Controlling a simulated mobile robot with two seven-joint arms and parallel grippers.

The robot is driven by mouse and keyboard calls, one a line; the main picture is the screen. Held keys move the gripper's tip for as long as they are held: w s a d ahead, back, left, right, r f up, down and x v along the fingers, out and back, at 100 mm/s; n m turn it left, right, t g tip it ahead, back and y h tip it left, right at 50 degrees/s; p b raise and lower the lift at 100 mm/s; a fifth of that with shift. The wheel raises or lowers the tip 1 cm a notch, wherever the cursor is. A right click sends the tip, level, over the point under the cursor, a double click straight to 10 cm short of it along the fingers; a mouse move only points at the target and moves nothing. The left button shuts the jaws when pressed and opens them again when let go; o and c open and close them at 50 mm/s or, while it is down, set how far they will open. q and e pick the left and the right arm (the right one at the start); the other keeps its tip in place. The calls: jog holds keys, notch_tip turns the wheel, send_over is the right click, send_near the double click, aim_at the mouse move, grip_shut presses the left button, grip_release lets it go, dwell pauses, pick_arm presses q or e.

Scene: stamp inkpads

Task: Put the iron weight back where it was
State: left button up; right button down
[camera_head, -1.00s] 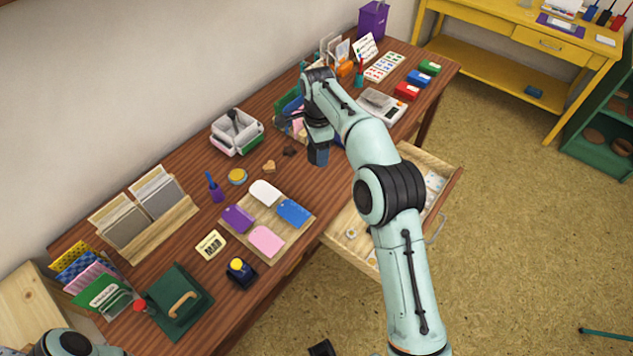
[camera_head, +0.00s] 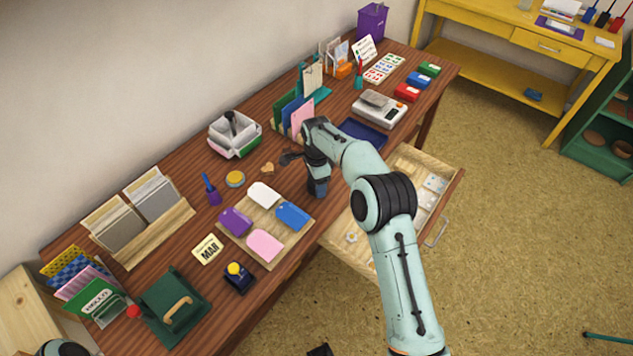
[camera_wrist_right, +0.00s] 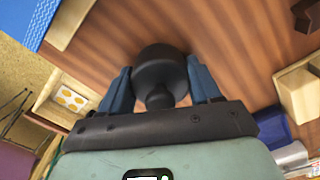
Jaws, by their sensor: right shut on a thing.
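The iron weight (camera_wrist_right: 160,70) is a dark round body with a small knob, seen in the right wrist view. My right gripper (camera_wrist_right: 160,88) is shut on it, with a blue finger on each side. In the head view my right gripper (camera_head: 318,190) points down over the front part of the brown table, right of the wooden board (camera_head: 266,220) with coloured pads. The weight is mostly hidden there by the gripper. I cannot tell whether it touches the table. My left gripper is out of view.
The drawer (camera_head: 350,265) stands open in front of the table, under my right arm. A dark brown piece (camera_head: 291,157) lies just behind the gripper. A scale (camera_head: 383,108) and an empty dark blue tray (camera_head: 364,134) stand farther right.

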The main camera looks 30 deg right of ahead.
dwell(0.3)
jog(key=shift+c, duration=1.1)
grip_release()
jog(key=shift+f, duration=0.15)
notch_tip(320, 180, up, 12)
jog(key=shift+r+p, duration=0.15)
jog(key=shift+p, duration=0.75)
jog(key=shift+s, duration=0.1)
